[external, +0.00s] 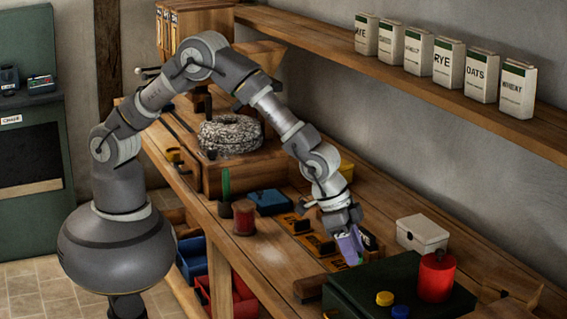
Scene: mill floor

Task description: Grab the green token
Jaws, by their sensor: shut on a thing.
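My gripper (352,256) is at the end of the arm, pointing down near the left back corner of a dark green box. Its purple finger parts are close together. A small green bit shows at the fingers and looks like the green token, mostly hidden by them. A yellow token (385,298) and a blue token (400,312) lie on the dark green box (345,291), to the right of and in front of my gripper. No other green token shows.
A red canister (437,276) stands on the box. A white box (422,234) is behind it. Black and yellow labelled blocks (295,223) line the bench to the left, with a red spool (243,217) and blue box (269,201). Labelled tins (449,57) stand on the shelf.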

